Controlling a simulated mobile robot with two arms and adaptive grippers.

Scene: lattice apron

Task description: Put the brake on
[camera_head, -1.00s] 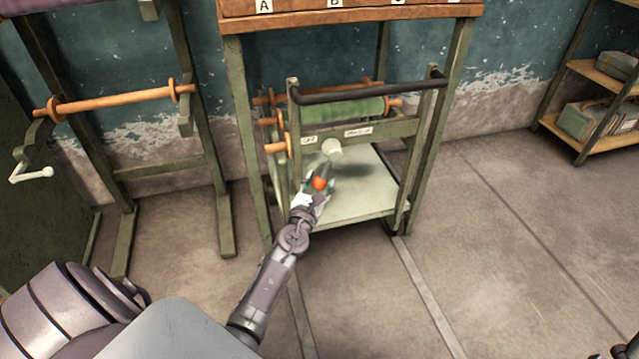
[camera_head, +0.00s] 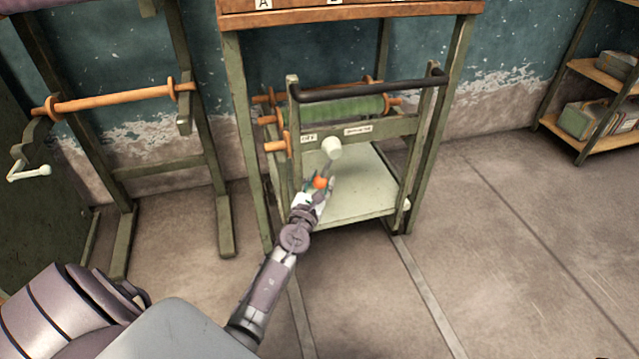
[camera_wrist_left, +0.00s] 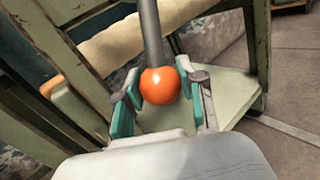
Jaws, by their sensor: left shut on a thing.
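A wheeled cart stands inside a green wooden frame, with a dark push handle (camera_head: 372,88) across its top. A grey lever (camera_wrist_left: 151,35) with an orange ball knob (camera_wrist_left: 160,86) at its end shows in the left wrist view. The knob (camera_head: 320,183) also shows in the head view, low at the front of the cart. My left gripper (camera_head: 321,186) is shut on the knob, with teal finger pads (camera_wrist_left: 125,110) on either side of it. The lever's base is hidden. My right gripper is not in view.
A rack with an orange bar (camera_head: 115,101) stands left. Wooden shelves (camera_head: 590,140) stand right. The floor between is clear.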

